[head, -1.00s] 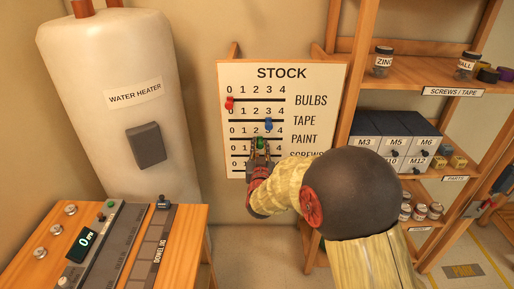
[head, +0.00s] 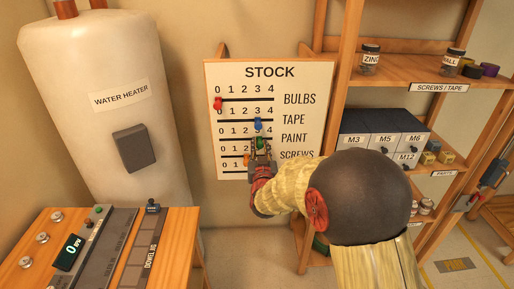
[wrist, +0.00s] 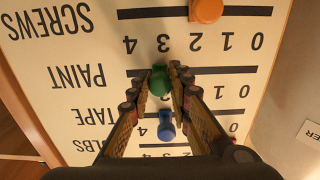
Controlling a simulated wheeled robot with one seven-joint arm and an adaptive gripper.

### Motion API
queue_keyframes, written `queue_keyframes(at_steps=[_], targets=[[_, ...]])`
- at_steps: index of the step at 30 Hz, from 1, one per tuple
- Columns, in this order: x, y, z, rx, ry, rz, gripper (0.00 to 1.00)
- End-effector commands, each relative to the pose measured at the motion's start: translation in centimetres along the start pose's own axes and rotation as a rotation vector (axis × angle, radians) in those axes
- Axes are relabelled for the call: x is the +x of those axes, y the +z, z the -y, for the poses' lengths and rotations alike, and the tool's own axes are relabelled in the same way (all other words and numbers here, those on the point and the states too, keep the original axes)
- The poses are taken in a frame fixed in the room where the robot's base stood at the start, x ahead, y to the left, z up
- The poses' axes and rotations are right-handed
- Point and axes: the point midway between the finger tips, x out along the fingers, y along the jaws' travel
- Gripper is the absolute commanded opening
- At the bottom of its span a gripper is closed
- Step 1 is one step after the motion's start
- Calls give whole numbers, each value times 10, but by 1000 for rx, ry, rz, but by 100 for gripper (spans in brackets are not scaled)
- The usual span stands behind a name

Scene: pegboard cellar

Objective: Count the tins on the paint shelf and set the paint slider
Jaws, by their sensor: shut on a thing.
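The STOCK board (head: 268,72) has rows BULBS, TAPE, PAINT and SCREWS, each numbered 0 to 4. The green paint slider (wrist: 158,82) stands at about 3 on its slot. My gripper (wrist: 163,88) is shut on it, a finger on each side; it also shows at the board in the head view (head: 261,151). Small tins (head: 426,207) stand on a lower shelf of the rack at right. My arm covers part of that shelf, so their full number is hidden.
The red slider (head: 217,103) is at 0. The blue slider (wrist: 166,127) is at about 3, close by the gripper. The orange slider (wrist: 206,10) is at about 2. The water heater (head: 100,60) and a bench (head: 185,245) stand at left.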

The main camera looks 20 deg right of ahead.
Motion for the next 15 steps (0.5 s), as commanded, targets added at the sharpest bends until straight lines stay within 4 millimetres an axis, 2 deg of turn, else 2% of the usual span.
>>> queue_keyframes(at_steps=[15], targets=[[0,0,-20,-1,1,-1,10]])
